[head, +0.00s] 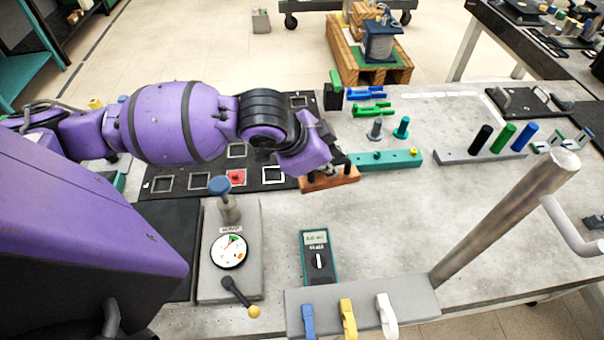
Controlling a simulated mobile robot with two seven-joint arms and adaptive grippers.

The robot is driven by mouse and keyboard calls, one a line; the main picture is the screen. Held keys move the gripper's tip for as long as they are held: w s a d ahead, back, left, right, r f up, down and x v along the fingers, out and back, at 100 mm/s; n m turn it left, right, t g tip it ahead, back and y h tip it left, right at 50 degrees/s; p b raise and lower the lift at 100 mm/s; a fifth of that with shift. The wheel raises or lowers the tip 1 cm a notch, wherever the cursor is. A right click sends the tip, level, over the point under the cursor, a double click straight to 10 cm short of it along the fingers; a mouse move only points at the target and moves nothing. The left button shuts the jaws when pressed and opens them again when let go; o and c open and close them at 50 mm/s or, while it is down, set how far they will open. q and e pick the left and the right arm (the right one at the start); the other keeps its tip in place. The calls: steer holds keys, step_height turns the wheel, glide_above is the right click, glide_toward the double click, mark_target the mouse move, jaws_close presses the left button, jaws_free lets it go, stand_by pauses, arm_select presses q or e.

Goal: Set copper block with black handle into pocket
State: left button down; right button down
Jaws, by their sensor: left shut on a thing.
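My left gripper (331,170) comes in from the left and is shut on the copper block with black handle (343,180). The block is an orange-brown bar, and its handle is mostly hidden by my fingers. It is at the right edge of the black board (152,186), beside the teal bar. I cannot tell whether it touches the table. The board has several pale square-framed pockets (199,182), and one near its front edge holds a red piece (236,177). My arm hides part of the board. My right gripper is not in view.
A teal bar (385,161) lies just right of the block. A gauge stand (211,287) and a multimeter (315,254) are in front. A grey stand with a slanted metal post (505,215) is front right. The tabletop between is clear.

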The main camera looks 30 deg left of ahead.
arm_select(q)
steer(key=shift+s+a+r+m+h+b, duration=0.15)
steer(key=shift+s+a+m, duration=0.1)
steer(key=shift+a+m, duration=0.3)
steer(key=shift+s+a+r+m+h+b, duration=0.2)
steer(key=shift+a+m, duration=0.25)
steer(key=shift+a, duration=0.2)
glide_above(314, 202)
steer(key=shift+w+f, duration=0.1)
steer(key=shift+f, duration=4.75)
steer(key=c, duration=2.3)
jaws_free()
steer(key=shift+f, duration=0.25)
steer(key=o, duration=0.5)
steer(key=shift+b, duration=0.3)
